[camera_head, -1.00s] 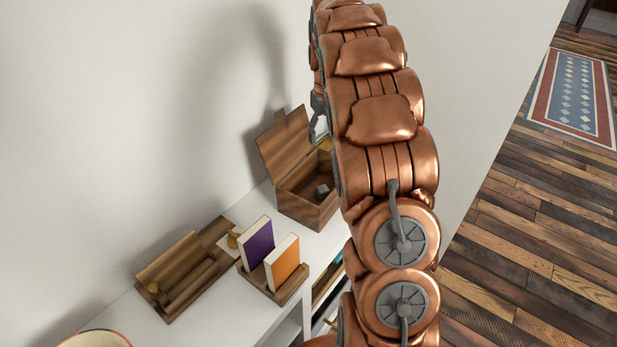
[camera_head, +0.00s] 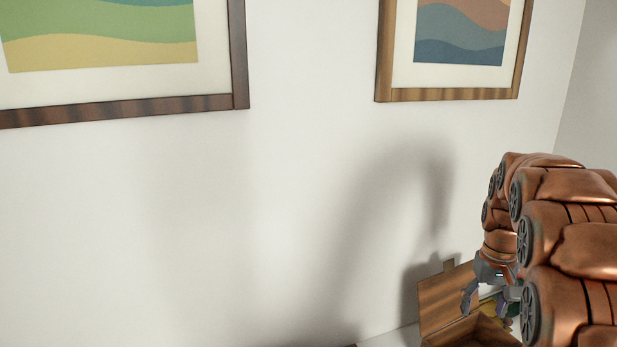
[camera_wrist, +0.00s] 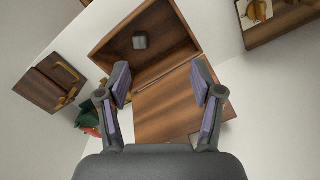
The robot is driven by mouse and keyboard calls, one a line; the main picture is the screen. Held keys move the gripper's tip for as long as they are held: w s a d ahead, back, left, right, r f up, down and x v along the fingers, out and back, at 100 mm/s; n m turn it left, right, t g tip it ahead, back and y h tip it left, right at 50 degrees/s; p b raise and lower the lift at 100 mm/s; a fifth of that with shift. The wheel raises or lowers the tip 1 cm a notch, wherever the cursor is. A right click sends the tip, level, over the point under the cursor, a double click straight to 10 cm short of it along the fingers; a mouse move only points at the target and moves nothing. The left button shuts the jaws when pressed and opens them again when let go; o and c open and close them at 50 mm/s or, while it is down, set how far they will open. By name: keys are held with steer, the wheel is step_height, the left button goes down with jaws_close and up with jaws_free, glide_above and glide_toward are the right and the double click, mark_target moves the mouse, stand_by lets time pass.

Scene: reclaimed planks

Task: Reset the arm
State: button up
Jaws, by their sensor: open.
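My gripper (camera_head: 490,300) is open and empty at the end of my copper-coloured arm, at the lower right of the head view. In the wrist view its two fingers (camera_wrist: 161,84) are spread apart with purple pads and nothing between them. It hangs above and in front of an open wooden box (camera_head: 472,334), whose lid (camera_head: 446,298) stands raised at the wall. The wrist view also shows the box (camera_wrist: 165,58), with a small grey cube (camera_wrist: 140,42) inside. I cannot tell whether the gripper touches the box.
Two framed pictures (camera_head: 241,55) (camera_head: 384,50) hang on the white wall. Wall space left of the arm is clear.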

steer(key=s+a+p, duration=0.1)
steer(key=s+a, duration=0.5)
steer(key=s, duration=0.4)
steer(key=s+a+n+g+p, duration=0.1)
steer(key=s+a, duration=0.6)
steer(key=s, duration=0.4)
steer(key=s+a+n+p, duration=0.1)
steer(key=s+a, duration=0.5)
steer(key=s, duration=0.4)
steer(key=shift+s+a+r, duration=0.15)
steer(key=shift+a+r, duration=0.2)
steer(key=shift+r, duration=0.1)
steer(key=shift+c, duration=0.3)
